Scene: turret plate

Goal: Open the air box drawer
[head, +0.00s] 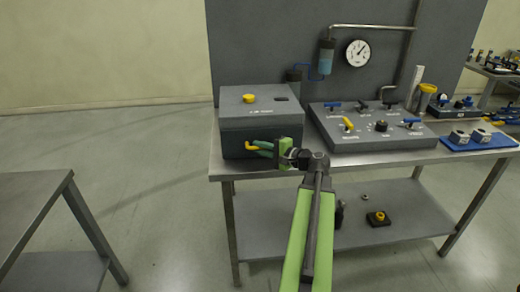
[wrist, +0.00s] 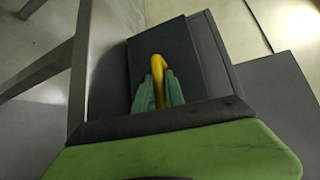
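The air box (head: 235,108) is a dark grey box with a yellow knob on its lid, at the left end of the steel bench. A yellow handle (head: 251,146) is on the drawer front (head: 232,143). My gripper (head: 262,148) reaches it from the right, with its green fingers at the handle. In the wrist view, the handle (wrist: 159,70) lies between the two fingers (wrist: 159,92), which press close on both sides. The dark drawer front (wrist: 180,50) shows behind them. No clear gap shows around the drawer. Part of the box front is hidden by my gripper and arm.
A sloped control panel (head: 375,128) with levers stands right of the box on the bench (head: 300,172). A gauge (head: 358,53) and pipe are on the back board. Another table (head: 35,205) stands at the left, with clear floor between.

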